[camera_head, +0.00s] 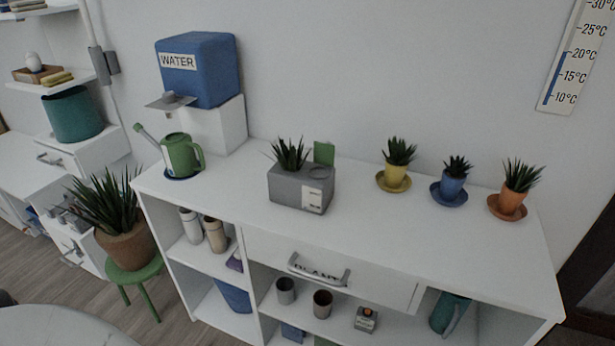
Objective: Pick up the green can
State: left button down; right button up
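A green watering can (181,156) with a long spout pointing up and left stands upright on a dark blue round base at the left end of the white desk's top. Its handle is on the right side. A darker teal-green can-like object (446,312) with a grey-blue spout or handle is in the lower right shelf opening, partly hidden by the shelf front. Neither of my grippers is in view.
A blue water container (199,68) on a white stand is behind the watering can. A grey planter (301,187) and three small potted plants stand farther right on the desktop. A large potted plant (122,227) on a green stool stands left of the desk.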

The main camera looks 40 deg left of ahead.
aim_at(177, 148)
jog(key=u, duration=1.9)
